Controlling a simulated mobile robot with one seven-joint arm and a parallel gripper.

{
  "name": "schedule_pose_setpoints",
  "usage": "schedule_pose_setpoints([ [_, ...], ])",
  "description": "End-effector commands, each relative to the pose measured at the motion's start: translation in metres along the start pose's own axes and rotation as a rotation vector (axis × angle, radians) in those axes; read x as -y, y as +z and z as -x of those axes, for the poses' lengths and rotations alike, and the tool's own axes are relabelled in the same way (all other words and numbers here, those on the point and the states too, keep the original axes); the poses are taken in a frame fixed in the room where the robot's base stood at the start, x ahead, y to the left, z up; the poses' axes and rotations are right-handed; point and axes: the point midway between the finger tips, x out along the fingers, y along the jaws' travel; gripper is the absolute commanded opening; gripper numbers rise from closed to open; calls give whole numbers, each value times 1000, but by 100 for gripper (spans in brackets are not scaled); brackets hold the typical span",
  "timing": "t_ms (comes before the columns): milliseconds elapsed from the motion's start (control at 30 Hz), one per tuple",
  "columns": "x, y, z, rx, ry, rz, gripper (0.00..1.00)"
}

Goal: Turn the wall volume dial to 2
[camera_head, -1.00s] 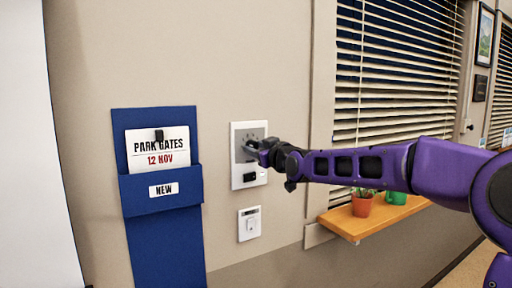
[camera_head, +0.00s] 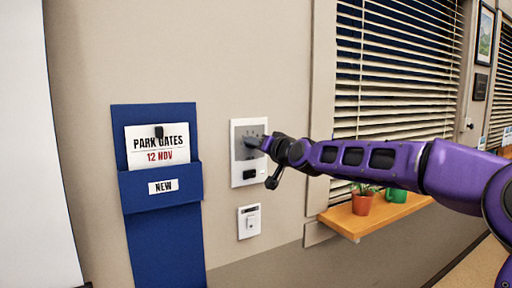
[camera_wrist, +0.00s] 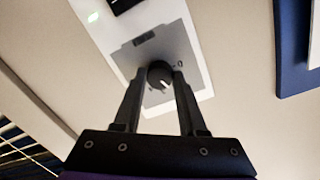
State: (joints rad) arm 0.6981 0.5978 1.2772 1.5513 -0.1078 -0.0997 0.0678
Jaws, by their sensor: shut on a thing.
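The wall volume dial (camera_wrist: 159,75) is a round black knob with a white pointer mark, on a grey plate in a white wall panel (camera_head: 236,180). My gripper (camera_wrist: 158,80) is shut on the dial, one finger on each side of it in the wrist view. In the head view my gripper (camera_head: 254,143) reaches the panel from the right and hides the dial.
A white switch (camera_head: 250,223) is on the wall below the panel. A blue pocket holder (camera_head: 160,190) with a card hangs to the left. A wooden shelf (camera_head: 350,222) with a potted plant (camera_head: 362,203) and a green mug (camera_head: 397,195) is under the window blinds at the right.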

Motion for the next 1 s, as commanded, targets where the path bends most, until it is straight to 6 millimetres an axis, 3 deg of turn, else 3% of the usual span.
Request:
schedule_pose_setpoints([
  [633, 0, -1, 0, 1, -2, -53, 0],
  [667, 0, -1, 0, 1, -2, -52, 42],
  [700, 0, -1, 0, 1, -2, -52, 50],
  [833, 0, -1, 0, 2, -2, -52, 71],
  [1000, 0, 0, 0, 2, -2, -52, 71],
])
